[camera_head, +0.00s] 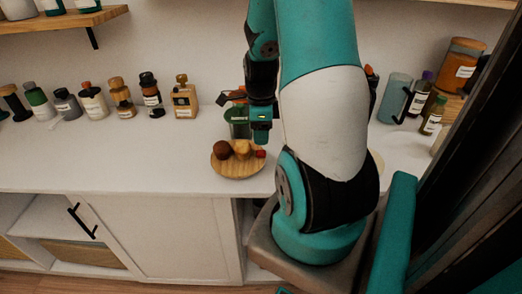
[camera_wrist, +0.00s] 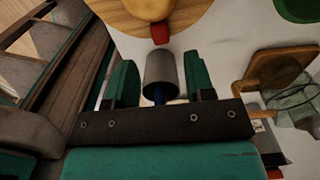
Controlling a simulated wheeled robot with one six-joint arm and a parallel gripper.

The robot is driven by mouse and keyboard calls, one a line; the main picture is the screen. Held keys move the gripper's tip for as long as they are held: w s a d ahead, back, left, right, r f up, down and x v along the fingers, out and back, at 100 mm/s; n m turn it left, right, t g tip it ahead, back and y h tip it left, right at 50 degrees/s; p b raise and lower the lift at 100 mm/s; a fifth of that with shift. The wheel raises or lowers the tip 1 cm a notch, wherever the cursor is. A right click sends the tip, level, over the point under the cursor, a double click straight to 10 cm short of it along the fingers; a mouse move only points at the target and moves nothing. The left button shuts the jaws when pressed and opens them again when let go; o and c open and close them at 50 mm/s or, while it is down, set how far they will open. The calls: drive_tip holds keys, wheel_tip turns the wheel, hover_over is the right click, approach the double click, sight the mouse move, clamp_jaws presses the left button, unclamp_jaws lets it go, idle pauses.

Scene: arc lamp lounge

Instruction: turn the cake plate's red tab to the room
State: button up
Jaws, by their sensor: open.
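The cake plate (camera_head: 236,173) is a round wooden plate on the white counter, left of my arm. It bears a dark brown round cake (camera_head: 222,149) and a yellowish piece (camera_head: 242,147). Its red tab (camera_head: 261,154) is at the plate's right side in the head view. In the wrist view the plate (camera_wrist: 199,14) is at the top, with the red tab (camera_wrist: 160,33) on its near edge. My gripper (camera_wrist: 160,78) is open, its teal fingers apart and short of the tab. A grey cylinder (camera_wrist: 161,68) shows between the fingers; I cannot tell what it is.
Several bottles (camera_head: 122,97) stand along the wall at the left. A green jar (camera_head: 238,122) stands behind the plate, partly hidden by my gripper. A glass cylinder (camera_head: 395,97) and small bottles (camera_head: 433,115) stand at the right. The counter left of the plate is clear.

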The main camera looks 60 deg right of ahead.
sight(261, 151)
wheel_tip(261, 151, down, 6)
drive_tip(key=shift+f, duration=0.2)
drive_tip(key=shift+c, duration=0.5)
clamp_jaws()
